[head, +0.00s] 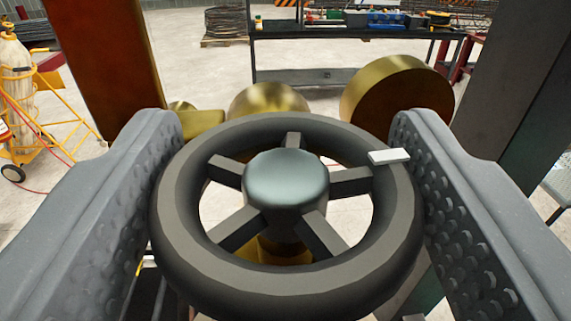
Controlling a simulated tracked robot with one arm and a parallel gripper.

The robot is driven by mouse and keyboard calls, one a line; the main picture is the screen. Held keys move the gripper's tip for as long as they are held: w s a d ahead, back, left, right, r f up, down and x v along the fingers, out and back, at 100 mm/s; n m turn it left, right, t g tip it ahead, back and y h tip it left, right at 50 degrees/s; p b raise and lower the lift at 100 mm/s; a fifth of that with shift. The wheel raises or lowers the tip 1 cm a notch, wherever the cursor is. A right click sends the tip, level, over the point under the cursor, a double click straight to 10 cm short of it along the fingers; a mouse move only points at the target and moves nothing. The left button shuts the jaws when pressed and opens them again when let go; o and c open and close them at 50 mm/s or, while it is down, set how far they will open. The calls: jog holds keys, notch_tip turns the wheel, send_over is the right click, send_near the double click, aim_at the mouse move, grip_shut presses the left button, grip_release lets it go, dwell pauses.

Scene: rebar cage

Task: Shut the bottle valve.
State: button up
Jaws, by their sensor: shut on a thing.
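The valve handwheel (285,285) is a dark grey round wheel with several spokes and a pale rounded hub (287,180), in the lower middle of the head view. A small white marker (389,156) sits on its rim at the upper right. My gripper (290,140) has one textured grey finger on each side of the wheel and is shut on its rim. Brass valve parts (268,102) show behind the wheel, with a larger round brass piece (395,97) at the right. The stem below the hub is mostly hidden by the wheel.
A rust-brown post (105,60) stands behind at the left and a dark post (505,90) at the right. A yellow cart (50,110) with a pale bottle (15,75) is at the far left. A workbench (350,35) stands at the back, with open floor before it.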

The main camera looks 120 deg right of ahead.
jog(key=shift+r+m+g+y, duration=0.1)
jog(key=shift+m+g+y, duration=0.3)
jog(key=shift+g, duration=0.1)
dwell(0.4)
jog(key=o, duration=1)
jog(key=shift+c, duration=0.2)
jog(key=shift+w, duration=0.1)
